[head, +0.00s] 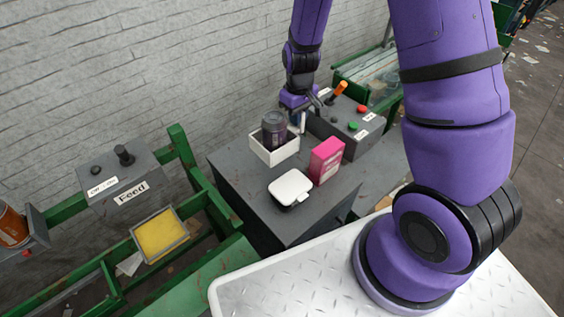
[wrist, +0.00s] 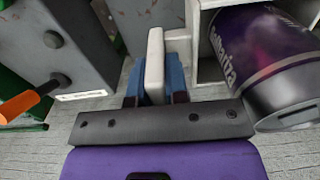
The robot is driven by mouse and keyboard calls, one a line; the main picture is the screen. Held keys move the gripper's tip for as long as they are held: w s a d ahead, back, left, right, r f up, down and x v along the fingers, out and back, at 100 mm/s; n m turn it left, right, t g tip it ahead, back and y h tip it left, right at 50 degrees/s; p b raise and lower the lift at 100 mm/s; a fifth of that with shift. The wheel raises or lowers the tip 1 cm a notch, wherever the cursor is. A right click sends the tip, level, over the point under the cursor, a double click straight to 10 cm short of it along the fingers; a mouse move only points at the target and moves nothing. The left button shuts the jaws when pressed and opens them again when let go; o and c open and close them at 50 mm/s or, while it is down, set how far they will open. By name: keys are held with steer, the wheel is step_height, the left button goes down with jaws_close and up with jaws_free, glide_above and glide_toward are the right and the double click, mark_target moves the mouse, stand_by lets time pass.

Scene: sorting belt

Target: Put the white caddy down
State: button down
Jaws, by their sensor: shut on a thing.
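The white caddy (head: 284,153) is a small open box at the grey cabinet's far side in the head view. A dark purple can (head: 274,128) stands in it. My gripper (head: 300,118) is at the caddy's far right side, partly hidden there. In the wrist view, my gripper (wrist: 155,82) has its blue-padded fingers shut on a white upright part of the caddy (wrist: 155,58). The can (wrist: 265,60) shows close on the right, beside the caddy's white wall. The caddy looks level; I cannot tell whether its base touches the cabinet top.
The grey cabinet top (head: 240,175) also holds a pink box (head: 326,160) and a white-lidded container (head: 290,187). A control box (head: 350,124) with an orange-handled lever (head: 341,88) stands just right of my gripper. The cabinet's left front part is bare.

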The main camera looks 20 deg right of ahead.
steer(key=shift+s+f, duration=0.15)
steer(key=shift+f, duration=4.7)
steer(key=shift+f, duration=0.2)
steer(key=c, duration=1.1)
jaws_free()
steer(key=shift+r, duration=0.1)
